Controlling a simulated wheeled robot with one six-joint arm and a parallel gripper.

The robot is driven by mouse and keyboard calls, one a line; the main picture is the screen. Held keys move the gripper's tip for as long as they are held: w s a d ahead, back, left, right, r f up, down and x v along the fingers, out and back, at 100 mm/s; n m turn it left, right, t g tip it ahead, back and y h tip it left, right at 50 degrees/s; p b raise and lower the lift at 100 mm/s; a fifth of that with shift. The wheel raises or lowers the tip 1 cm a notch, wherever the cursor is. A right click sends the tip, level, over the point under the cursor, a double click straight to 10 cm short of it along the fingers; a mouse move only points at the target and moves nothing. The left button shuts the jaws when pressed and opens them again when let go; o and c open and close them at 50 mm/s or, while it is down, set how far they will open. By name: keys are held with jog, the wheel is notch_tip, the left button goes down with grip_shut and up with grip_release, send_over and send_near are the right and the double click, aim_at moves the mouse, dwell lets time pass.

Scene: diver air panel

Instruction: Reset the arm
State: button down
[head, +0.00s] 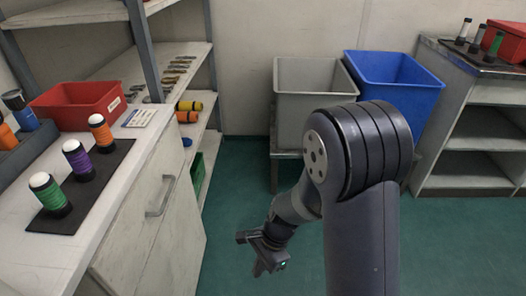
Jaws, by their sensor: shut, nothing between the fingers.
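My gripper (264,262) hangs low over the green floor at the end of my arm, tilted down and to the left. It is shut with nothing in it and apart from any object. My arm rises from the bottom of the view, bends at a large dark joint, and comes back down to the gripper. The arm hides part of the grey bin and the floor behind it.
A counter (60,258) at left holds a black mat (98,190) with green, purple and orange cylinders, and a red bin (78,104). A grey bin (300,90) and blue bin (405,75) stand behind my arm. Shelves (475,160) stand right. Floor is clear near the gripper.

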jog(key=w+d+n, duration=0.1)
jog(key=w+d, duration=0.5)
jog(key=d, duration=0.1)
jog(key=shift+d+n+g, duration=0.15)
jog(key=shift+n+g, duration=0.15)
jog(key=shift+r, duration=0.1)
